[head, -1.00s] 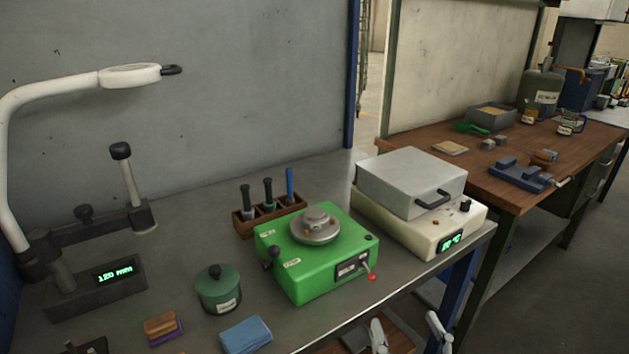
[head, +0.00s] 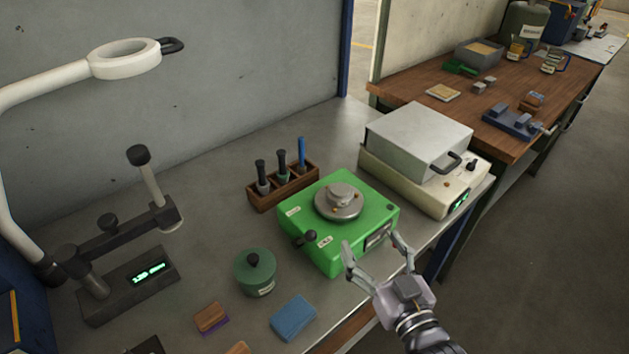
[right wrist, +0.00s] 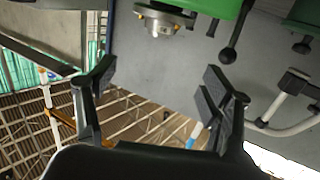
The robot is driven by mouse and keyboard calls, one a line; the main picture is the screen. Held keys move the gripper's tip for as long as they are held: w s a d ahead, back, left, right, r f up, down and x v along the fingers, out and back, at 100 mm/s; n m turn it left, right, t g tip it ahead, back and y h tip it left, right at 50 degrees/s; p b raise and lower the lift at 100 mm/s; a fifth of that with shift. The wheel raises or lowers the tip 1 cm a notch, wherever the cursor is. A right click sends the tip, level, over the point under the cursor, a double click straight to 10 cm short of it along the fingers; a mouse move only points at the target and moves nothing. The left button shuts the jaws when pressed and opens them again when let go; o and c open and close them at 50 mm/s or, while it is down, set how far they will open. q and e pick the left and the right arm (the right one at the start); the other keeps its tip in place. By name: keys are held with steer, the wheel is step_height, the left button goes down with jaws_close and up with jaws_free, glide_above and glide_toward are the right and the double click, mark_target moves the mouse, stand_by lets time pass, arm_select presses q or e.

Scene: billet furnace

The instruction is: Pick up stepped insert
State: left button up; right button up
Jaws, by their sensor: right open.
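A grey stepped round piece (head: 341,193), which looks like the stepped insert, sits on the round metal plate of the green machine (head: 325,255). In the right wrist view, the metal disc assembly (right wrist: 165,20) shows at the top edge, beyond the fingers, with part of it cut off. My right gripper (head: 374,245) is open and empty at the front right of the green machine, apart from the stepped piece. Its two spread fingers also show in the right wrist view (right wrist: 160,75). My left gripper is not in view.
A black ball knob (head: 310,236) stands out from the machine's front left. A green lidded pot (head: 255,275) and blue block (head: 293,317) are at the left. A lamp arm (head: 40,90) overhangs the far left.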

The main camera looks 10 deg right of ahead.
steer(key=p, duration=0.3)
glide_toward(341, 188)
steer(key=x, duration=0.4)
steer(key=shift+w+a, duration=0.15)
steer(key=shift+w, duration=0.2)
steer(key=p+x, duration=0.2)
steer(key=x, duration=0.2)
steer(key=shift+w+a, duration=0.1)
steer(key=shift+w, duration=0.2)
steer(key=shift+w+f, duration=0.15)
steer(key=shift+w, duration=0.2)
steer(key=shift+s, duration=0.1)
steer(key=shift+c, duration=0.5)
jaws_close()
